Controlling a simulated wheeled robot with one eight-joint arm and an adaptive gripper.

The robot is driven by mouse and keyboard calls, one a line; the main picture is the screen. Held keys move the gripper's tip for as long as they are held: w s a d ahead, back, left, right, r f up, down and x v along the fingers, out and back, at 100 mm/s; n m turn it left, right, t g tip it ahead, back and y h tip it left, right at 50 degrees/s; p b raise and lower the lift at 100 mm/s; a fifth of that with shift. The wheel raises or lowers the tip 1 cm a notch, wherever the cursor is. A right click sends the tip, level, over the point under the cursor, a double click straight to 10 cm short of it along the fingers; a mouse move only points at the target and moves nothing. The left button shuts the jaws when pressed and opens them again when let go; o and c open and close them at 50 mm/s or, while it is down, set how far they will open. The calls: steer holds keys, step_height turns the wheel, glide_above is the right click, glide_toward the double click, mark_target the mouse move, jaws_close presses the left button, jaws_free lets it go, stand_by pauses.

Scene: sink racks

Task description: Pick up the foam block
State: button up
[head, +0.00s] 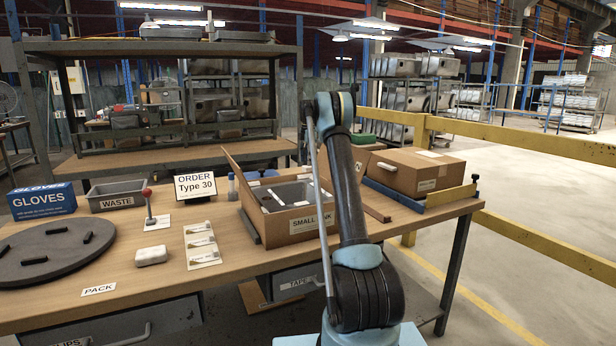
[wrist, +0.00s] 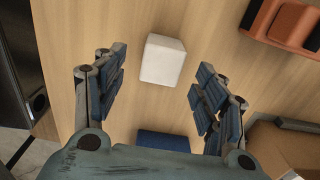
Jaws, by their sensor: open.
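A white foam block (wrist: 163,60) lies on the light wood surface in the wrist view. It is ahead of my gripper (wrist: 165,85) and roughly midway between its two spread fingers. The fingers have blue ribbed pads, stand well apart and hold nothing. Clear gaps show on both sides of the block in the picture. In the head view my gripper is not visible, as my arm blocks part of the bench. A pale block (head: 151,256) lies at the front left of the bench there; I cannot tell whether it is the same one.
In the wrist view, an orange-brown object (wrist: 292,25) lies upper right, a cardboard box (wrist: 290,145) lower right, and a blue object (wrist: 163,144) near the gripper's base. The head view shows an open carton (head: 290,225), a closed carton (head: 415,170) and a yellow rail (head: 540,140).

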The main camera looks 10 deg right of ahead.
steer(key=shift+f, duration=3.3)
steer(key=shift+s, duration=0.1)
steer(key=c, duration=0.9)
